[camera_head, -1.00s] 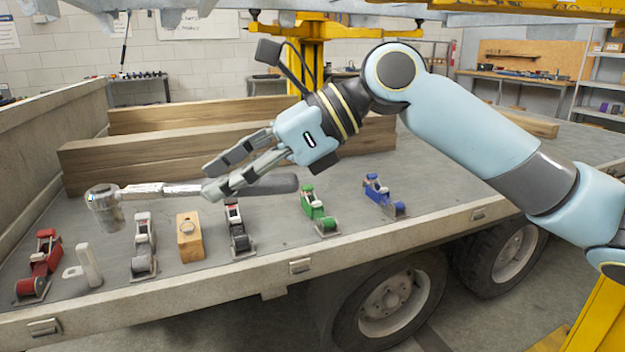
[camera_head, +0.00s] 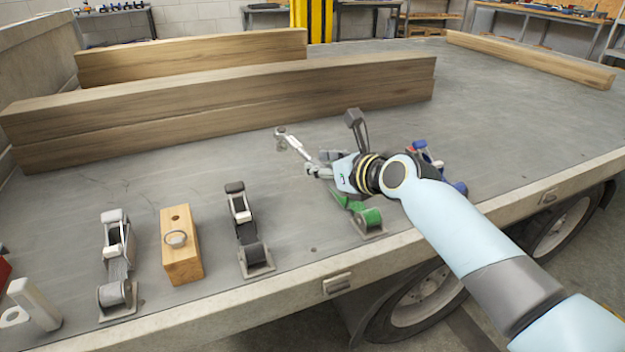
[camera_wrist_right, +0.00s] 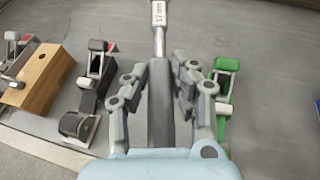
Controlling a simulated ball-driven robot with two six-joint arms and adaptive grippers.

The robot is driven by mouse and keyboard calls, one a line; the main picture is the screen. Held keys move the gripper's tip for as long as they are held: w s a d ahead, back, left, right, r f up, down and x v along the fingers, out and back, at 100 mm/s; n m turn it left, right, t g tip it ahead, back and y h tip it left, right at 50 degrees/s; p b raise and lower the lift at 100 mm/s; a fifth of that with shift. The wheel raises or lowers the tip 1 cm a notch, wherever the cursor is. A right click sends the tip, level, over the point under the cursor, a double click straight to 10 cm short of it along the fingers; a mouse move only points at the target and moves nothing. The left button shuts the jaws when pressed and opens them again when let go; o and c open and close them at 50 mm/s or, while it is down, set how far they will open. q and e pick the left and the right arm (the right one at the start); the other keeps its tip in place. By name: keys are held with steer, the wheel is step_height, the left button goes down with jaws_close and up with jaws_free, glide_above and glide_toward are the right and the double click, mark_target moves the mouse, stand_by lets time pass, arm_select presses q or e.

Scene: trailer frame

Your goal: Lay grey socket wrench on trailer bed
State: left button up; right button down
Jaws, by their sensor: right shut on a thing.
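The grey socket wrench (camera_head: 291,143) is held in my right gripper (camera_head: 322,168), its socket head pointing away to the upper left, over the trailer bed (camera_head: 350,110). In the right wrist view my right gripper's fingers (camera_wrist_right: 165,90) are closed on both sides of the wrench's dark handle (camera_wrist_right: 160,115), and its silver shaft (camera_wrist_right: 159,30) runs up out of the frame. I cannot tell whether the wrench touches the bed. My left gripper is not in view.
Ratchet straps stand along the bed's near edge: white (camera_head: 115,262), black (camera_head: 247,230), green (camera_head: 366,216) and blue (camera_head: 424,153). A wooden block (camera_head: 181,250) stands among them. Long timbers (camera_head: 220,105) lie behind.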

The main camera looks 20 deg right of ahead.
step_height(320, 180, down, 2)
steer(key=a+f, duration=0.1)
steer(key=a, duration=0.1)
steer(key=b, duration=0.8)
glide_above(311, 226)
step_height(311, 226, down, 6)
steer(key=shift+f, duration=0.2)
steer(key=shift+f+b, duration=0.2)
steer(key=shift+b, duration=0.1)
steer(key=shift+r, duration=0.1)
steer(key=shift+f+b, duration=0.55)
steer(key=shift+f, duration=0.95)
steer(key=shift+c, duration=1.4)
jaws_free()
steer(key=shift+f, duration=0.1)
